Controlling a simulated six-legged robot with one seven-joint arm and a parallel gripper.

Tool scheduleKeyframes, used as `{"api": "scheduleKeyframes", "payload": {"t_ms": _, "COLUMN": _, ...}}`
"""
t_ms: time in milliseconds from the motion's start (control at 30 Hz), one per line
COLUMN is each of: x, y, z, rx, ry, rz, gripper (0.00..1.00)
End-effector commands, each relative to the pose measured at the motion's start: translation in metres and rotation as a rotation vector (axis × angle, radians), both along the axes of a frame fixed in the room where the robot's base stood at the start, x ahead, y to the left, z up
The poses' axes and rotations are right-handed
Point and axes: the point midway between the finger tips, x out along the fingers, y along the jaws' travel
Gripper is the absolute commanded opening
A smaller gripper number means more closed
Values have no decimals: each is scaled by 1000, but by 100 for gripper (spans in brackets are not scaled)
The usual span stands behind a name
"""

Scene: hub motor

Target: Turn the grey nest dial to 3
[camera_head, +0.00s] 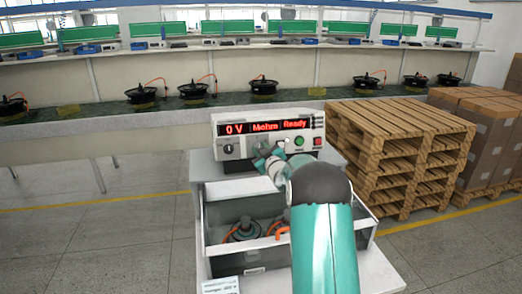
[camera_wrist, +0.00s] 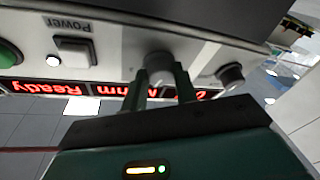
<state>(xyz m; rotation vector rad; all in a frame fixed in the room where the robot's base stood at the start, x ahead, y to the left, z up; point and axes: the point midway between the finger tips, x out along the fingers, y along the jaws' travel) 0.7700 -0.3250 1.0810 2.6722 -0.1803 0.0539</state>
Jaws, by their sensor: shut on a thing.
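A white tester box (camera_head: 318,140) stands on a white cart, its red display reading 0 V, Mohm and Ready. A grey round dial (camera_wrist: 158,66) on its front panel sits between the fingertips of my gripper (camera_wrist: 160,82), which is shut on it. In the head view my gripper (camera_head: 266,158) reaches the panel's middle and hides this dial. A second dial (camera_head: 228,148) is apart, to the left in the head view; it also shows at the right in the wrist view (camera_wrist: 230,75). The dial's setting is not readable.
A green button (camera_head: 299,141) and a red button (camera_head: 317,141) are right of my gripper. Below is an open drawer (camera_head: 205,240) with hub motors and orange cables. Wooden pallets (camera_head: 395,135) stand at right, a long workbench (camera_head: 60,120) behind.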

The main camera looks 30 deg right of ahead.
Motion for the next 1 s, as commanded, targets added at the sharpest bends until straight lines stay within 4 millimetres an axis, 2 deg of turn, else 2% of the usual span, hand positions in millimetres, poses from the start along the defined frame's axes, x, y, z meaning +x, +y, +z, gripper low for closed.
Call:
{"api": "scheduleKeyframes", "payload": {"t_ms": 600, "x": 3, "y": 6, "z": 0, "rx": 515, "ry": -163, "rz": -130, "gripper": 6}}
{"api": "scheduleKeyframes", "payload": {"t_ms": 1000, "x": 4, "y": 8, "z": 1, "rx": 683, "ry": -218, "rz": -171, "gripper": 6}}
